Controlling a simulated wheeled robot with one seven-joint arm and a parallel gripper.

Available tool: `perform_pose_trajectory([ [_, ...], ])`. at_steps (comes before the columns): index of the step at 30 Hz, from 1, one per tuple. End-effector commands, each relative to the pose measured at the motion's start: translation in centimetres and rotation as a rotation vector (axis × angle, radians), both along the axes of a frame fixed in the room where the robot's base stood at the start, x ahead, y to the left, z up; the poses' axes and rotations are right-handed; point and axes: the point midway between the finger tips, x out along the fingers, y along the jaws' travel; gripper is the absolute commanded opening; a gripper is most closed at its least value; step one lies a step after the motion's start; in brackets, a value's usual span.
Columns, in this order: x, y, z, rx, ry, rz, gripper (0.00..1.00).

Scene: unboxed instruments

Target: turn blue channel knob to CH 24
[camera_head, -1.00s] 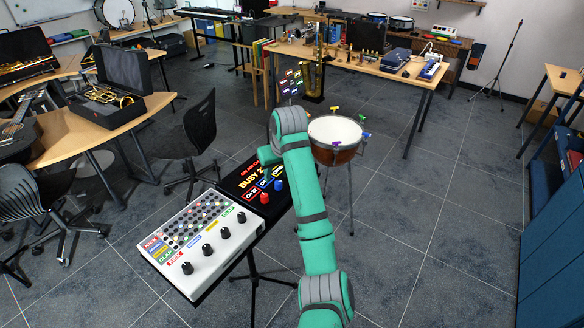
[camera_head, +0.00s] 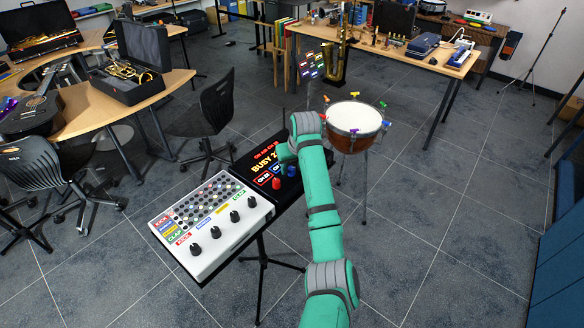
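The blue knob (camera_head: 292,171) stands on a black panel (camera_head: 243,169) with lit red and yellow text, close to the left side of my arm. A red knob (camera_head: 277,183) is just left of it and nearer. Small lit channel labels sit behind the knobs; their numbers are too small to read surely. My teal arm rises from the bottom and bends over the panel's right side, with a teal link showing above the blue knob. My gripper's fingers cannot be made out, and contact with the knob cannot be told.
A white drum machine (camera_head: 210,222) with several black knobs adjoins the panel at the front left. A copper kettle drum (camera_head: 354,126) stands to the right behind my arm. A black chair (camera_head: 210,115) is behind the panel. Open floor lies at right.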

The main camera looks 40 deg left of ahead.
Motion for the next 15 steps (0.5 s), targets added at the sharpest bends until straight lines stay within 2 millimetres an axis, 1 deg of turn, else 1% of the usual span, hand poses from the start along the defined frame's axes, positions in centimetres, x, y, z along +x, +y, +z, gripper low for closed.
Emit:
perform_pose_trajectory([
  [4,0.14,0.24,-0.63,0.001,-0.001,0.000,0.39],
  [12,0.14,0.28,-0.73,0.001,-0.001,0.000,0.39],
  [14,0.14,0.27,-0.73,0.001,-0.001,0.000,0.25],
  [15,0.14,0.26,-0.72,0.001,-0.001,0.000,0.15],
])
